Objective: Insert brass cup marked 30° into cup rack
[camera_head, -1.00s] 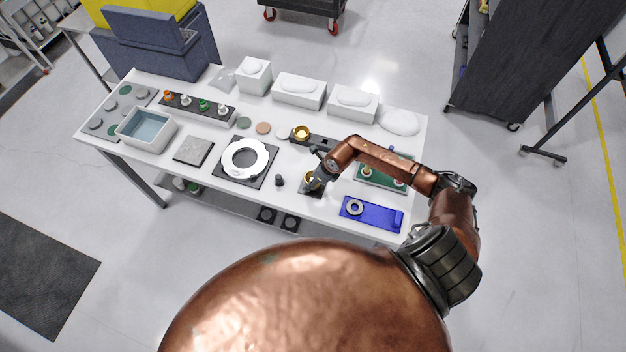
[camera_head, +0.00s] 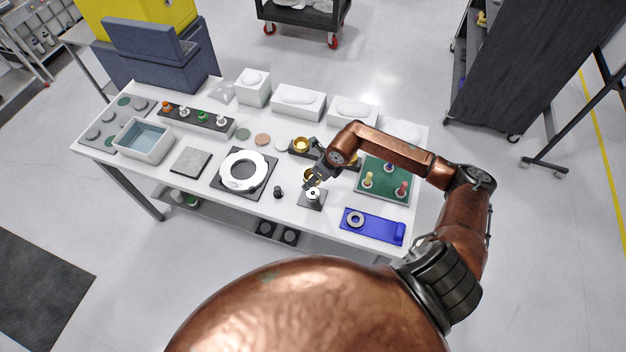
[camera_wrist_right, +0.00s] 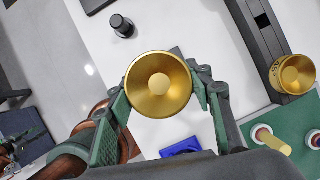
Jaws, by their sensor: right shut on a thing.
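My right gripper (camera_head: 313,179) is shut on a brass cup (camera_wrist_right: 160,85); the wrist view shows its round open mouth between the two green fingers (camera_wrist_right: 162,92). In the head view this cup (camera_head: 309,175) is partly hidden by the gripper, above and just behind a small dark stand (camera_head: 311,201) with a pale top piece. The cup rack, a long dark bar (camera_head: 322,155), lies behind, with a brass cup (camera_head: 301,145) at its left end. My left gripper is not in view.
A green board with coloured pegs (camera_head: 385,181) and a blue plate with a ring (camera_head: 374,227) lie right of the stand. A small black knob (camera_head: 278,191) and a white ring on a dark plate (camera_head: 243,171) are left. White boxes (camera_head: 298,101) line the back edge.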

